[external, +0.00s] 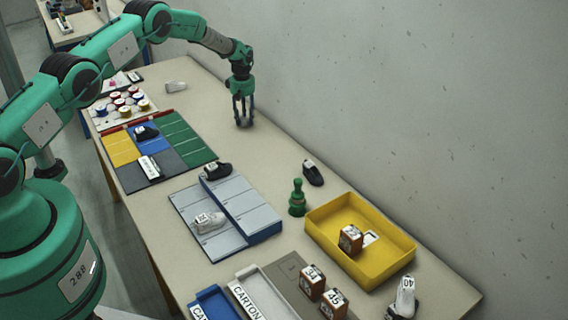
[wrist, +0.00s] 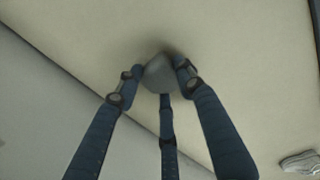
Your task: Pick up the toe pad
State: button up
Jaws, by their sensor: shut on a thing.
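The toe pad (wrist: 158,75) is a small grey rounded piece in the wrist view. It lies between the fingertips of my gripper (wrist: 161,80), which is shut on it with dark blue fingers around it. In the external view my gripper (external: 243,118) points down at the far part of the table, near the wall-side edge. The pad cannot be made out clearly there. Whether it still touches the table top is hard to tell.
A light grey shoe (external: 177,87) lies left of my gripper and also shows in the wrist view (wrist: 300,162). A coloured sectioned mat (external: 190,133), a grey sectioned board (external: 255,208), a green figure (external: 297,199) and a yellow tray (external: 385,262) stand nearer. The table around my gripper is bare.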

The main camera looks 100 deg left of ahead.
aim_at(244, 118)
notch_tip(244, 118, up, 3)
jog(key=shift+f, duration=0.2)
jog(key=shift+d+r, duration=0.2)
jog(key=s+d, duration=0.1)
jog(key=d, duration=0.4)
jog(key=s+d+r, duration=0.1)
jog(key=s+d, duration=0.1)
jog(key=d, duration=0.2)
jog(key=s+d+b, duration=0.1)
jog(key=s+d, duration=0.1)
jog(key=d, duration=0.3)
jog(key=shift+s+d+r, duration=0.2)
jog(key=shift+d+r, duration=0.05)
jog(key=shift+d, duration=0.05)
